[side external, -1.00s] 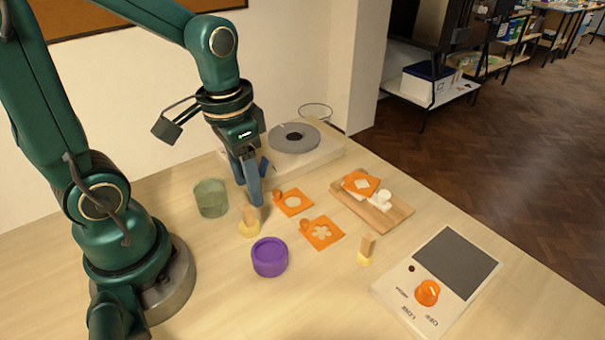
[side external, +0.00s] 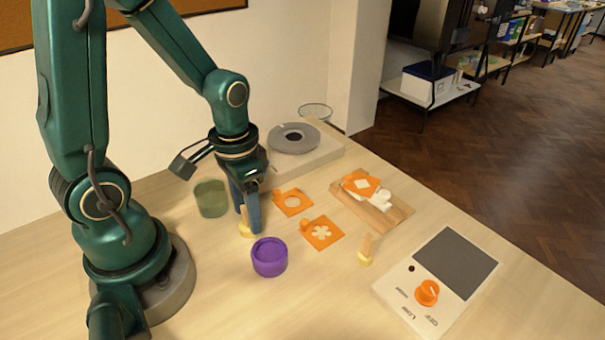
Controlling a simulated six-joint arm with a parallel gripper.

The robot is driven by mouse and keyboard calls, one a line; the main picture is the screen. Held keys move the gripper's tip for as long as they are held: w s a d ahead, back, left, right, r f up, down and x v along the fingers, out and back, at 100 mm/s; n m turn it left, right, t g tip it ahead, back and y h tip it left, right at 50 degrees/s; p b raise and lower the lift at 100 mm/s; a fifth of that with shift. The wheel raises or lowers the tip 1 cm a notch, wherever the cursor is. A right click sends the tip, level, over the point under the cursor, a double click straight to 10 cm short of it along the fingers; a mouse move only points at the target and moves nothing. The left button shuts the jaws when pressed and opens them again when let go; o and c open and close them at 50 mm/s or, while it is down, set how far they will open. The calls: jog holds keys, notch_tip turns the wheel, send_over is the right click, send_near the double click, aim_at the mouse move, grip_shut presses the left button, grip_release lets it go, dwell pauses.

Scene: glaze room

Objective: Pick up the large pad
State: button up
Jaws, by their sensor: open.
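The pad with the larger yellow foam base (side external: 243,230) and a wooden handle stands on the table, left of the purple round container. It is mostly hidden behind my gripper. A second, smaller pad (side external: 366,252) with a yellow base and wooden handle stands upright to the right, near the control box. My gripper (side external: 249,227) points down at the larger pad, its blue fingers low beside the handle. It is open. I cannot tell whether the handle is between the fingers or touching them.
The purple container (side external: 269,257) is close in front of my gripper. A green translucent cup (side external: 211,198) stands to the left. Orange stencils (side external: 322,233) lie to the right, by a wooden board (side external: 400,214). A grey turntable (side external: 293,138) is behind, a control box (side external: 405,310) at right.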

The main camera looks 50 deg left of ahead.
grip_shut()
jog(key=shift+r, duration=0.15)
